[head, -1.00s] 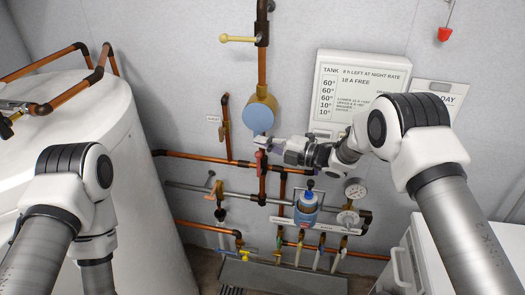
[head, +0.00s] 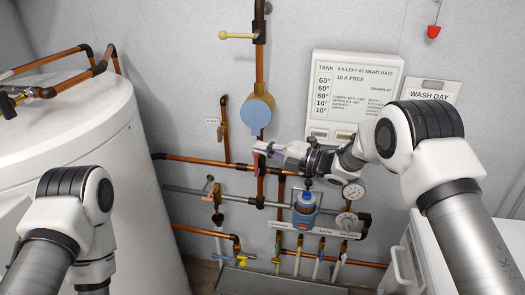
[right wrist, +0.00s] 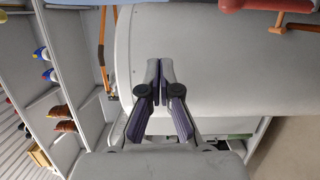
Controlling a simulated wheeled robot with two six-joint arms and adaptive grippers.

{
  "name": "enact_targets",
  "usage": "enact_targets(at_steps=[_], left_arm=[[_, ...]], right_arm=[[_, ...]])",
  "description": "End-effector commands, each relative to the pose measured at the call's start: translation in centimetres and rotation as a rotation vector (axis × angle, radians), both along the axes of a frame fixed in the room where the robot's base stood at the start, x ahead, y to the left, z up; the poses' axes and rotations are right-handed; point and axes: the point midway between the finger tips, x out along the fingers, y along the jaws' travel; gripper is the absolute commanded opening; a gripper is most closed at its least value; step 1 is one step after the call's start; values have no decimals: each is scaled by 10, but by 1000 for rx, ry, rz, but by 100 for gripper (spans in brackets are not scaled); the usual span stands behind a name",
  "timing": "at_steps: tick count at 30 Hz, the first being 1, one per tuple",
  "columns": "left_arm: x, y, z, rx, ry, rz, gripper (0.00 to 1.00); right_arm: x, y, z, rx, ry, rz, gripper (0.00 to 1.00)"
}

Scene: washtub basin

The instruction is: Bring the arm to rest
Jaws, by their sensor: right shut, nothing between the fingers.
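My right arm (head: 440,165) reaches in from the right of the head view. Its gripper (head: 260,149) points left in front of the copper pipework, below the round blue-faced fitting (head: 256,113). I cannot tell whether it touches the pipe behind it. In the right wrist view the two fingers (right wrist: 160,67) are shut together with nothing between them, and the pale tank lies beyond. My left arm (head: 75,215) is bent at the left of the head view. Its gripper is out of the picture.
A large white tank (head: 100,130) stands at the left. A blue bottle-shaped unit (head: 304,212), a pressure gauge (head: 353,190) and several valves sit below the right gripper. A white sign board (head: 330,85) is on the wall. Shelves (right wrist: 60,60) show in the wrist view.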

Motion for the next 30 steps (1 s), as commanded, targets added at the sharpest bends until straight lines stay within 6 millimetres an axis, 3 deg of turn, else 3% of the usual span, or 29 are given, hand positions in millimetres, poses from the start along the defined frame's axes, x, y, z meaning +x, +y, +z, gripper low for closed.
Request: enact_targets(at_steps=[6,11,14,17,23,27,30], left_arm=[[2,0,-14,0,-5,0,81],[2,0,-17,0,-5,0,81],[2,0,-18,0,-5,0,81],[2,0,-17,0,-4,0,81],[2,0,-17,0,-5,0,81],[2,0,-17,0,-5,0,81],[2,0,-17,0,-5,0,81]], right_arm=[[-27,-50,0,4,-1,-5,0],[-39,-70,1,3,-3,-3,0],[-43,-73,-8,2,13,0,0],[-51,-68,-44,-3,73,9,0],[-111,-64,-175,51,473,-143,0],[-173,-82,-263,107,886,-399,0],[-229,-102,-313,146,1178,-620,0]])
